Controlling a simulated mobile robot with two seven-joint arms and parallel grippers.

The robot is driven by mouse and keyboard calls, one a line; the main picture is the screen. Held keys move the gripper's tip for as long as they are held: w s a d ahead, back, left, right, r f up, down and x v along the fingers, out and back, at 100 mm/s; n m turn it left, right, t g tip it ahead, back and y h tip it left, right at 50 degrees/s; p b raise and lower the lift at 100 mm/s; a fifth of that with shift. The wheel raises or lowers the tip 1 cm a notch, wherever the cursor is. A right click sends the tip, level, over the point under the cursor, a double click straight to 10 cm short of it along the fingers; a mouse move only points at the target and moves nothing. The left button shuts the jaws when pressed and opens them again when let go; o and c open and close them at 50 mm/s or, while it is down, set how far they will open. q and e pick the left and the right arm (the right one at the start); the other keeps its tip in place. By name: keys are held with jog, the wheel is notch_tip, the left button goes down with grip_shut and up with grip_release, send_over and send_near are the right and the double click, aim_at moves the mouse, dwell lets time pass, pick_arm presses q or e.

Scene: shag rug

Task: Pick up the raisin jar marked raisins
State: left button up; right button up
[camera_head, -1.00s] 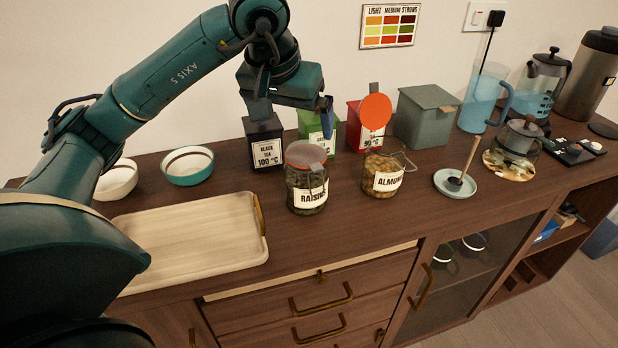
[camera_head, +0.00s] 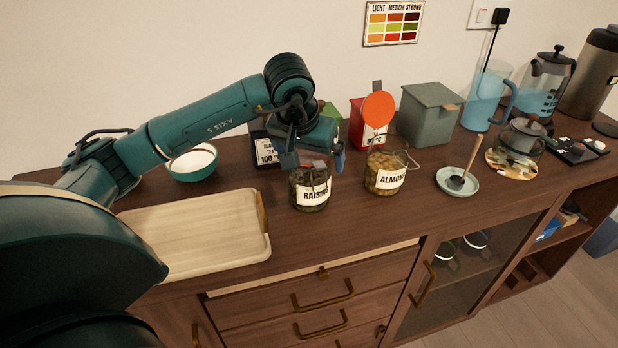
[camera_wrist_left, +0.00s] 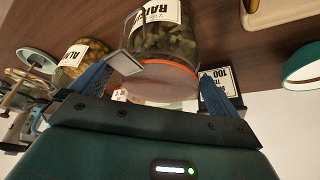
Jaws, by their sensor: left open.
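The raisin jar (camera_head: 312,195) stands upright on the wooden sideboard, a glass jar with dark contents, a white RAISINS label and a wire clasp. My left gripper (camera_head: 314,162) is open just above it, its fingers around the lid area, one partly covering the lid in the head view. In the left wrist view the raisin jar (camera_wrist_left: 165,45) shows its lid with an orange seal between the two blue fingers. The clasp sits close to the finger on the left there. I cannot tell whether the fingers touch the jar. My right gripper is not in view.
An almond jar (camera_head: 386,175) stands close to the right. A black tea tin (camera_head: 266,152) and a red tin (camera_head: 368,130) stand behind. A wooden tray (camera_head: 195,235) lies to the left, with a teal bowl (camera_head: 192,165) behind it. A spoon rest (camera_head: 457,182) lies farther right.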

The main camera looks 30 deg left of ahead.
pick_arm(q)
jog(key=shift+c, duration=0.6)
jog(key=c, duration=1.8)
jog(key=shift+r, duration=0.15)
jog(key=shift+c, duration=0.4)
